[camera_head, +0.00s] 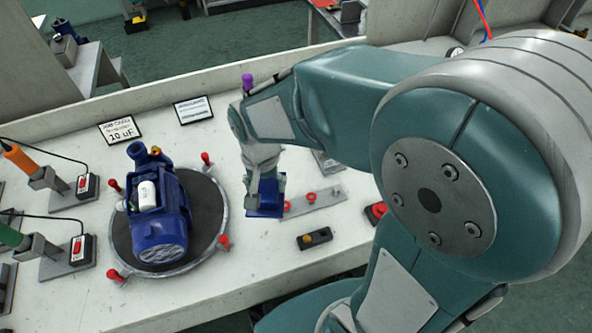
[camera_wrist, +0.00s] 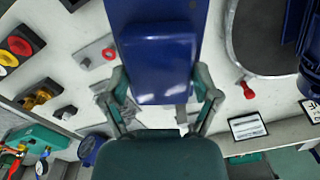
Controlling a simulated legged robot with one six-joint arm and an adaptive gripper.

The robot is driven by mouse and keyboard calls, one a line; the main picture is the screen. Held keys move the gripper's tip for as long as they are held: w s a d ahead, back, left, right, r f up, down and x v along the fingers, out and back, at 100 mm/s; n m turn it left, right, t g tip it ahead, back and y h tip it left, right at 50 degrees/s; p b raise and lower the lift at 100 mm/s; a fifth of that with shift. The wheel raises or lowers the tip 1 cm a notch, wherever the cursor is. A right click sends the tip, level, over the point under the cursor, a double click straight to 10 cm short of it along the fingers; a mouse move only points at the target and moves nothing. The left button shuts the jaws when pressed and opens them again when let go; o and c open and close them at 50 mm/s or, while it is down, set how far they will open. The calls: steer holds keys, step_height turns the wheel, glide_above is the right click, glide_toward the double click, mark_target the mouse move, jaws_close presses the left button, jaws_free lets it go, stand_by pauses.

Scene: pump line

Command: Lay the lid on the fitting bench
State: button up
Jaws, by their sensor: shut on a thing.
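The lid (camera_wrist: 158,62) is a dark blue box-shaped piece, and it fills the upper middle of the wrist view. My gripper (camera_wrist: 165,95) has one finger on each side of it and is shut on it. In the head view the lid (camera_head: 264,199) hangs below my gripper (camera_head: 265,180), right of the round turntable. The white fitting bench (camera_head: 190,95) lies under it. I cannot tell whether the lid touches the bench. A blue pump (camera_head: 158,215) with a white cylinder in its open top stands on the turntable.
The turntable (camera_head: 220,196) has red knobs around its rim. A grey strip with red buttons (camera_head: 313,201) and a small black switch box (camera_head: 314,238) lie to the right of the lid. Tool stands (camera_head: 60,190) line the left. Two signs (camera_head: 193,110) stand at the back.

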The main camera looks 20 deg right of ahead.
steer(key=w+f, duration=0.2)
steer(key=w, duration=0.1)
steer(key=w+f, duration=0.1)
steer(key=w, duration=0.1)
steer(key=shift+w+d+f, duration=0.15)
steer(key=shift+d, duration=0.2)
steer(key=w+d+f, duration=0.2)
steer(key=w+f, duration=0.1)
steer(key=w+d+f, duration=0.2)
steer(key=d+f, duration=0.1)
steer(key=shift+w+d, duration=0.25)
steer(key=shift+w, duration=0.15)
steer(key=shift+w+a+f, duration=0.15)
steer(key=shift+a+f, duration=0.1)
steer(key=shift+w+a+f, duration=0.1)
steer(key=shift+w+f, duration=0.05)
steer(key=shift+f, duration=0.1)
step_height(320, 180, down, 3)
steer(key=shift+r, duration=0.2)
steer(key=shift+d+f, duration=0.25)
steer(key=shift+d, duration=0.35)
steer(key=o, duration=1)
steer(key=shift+a, duration=0.45)
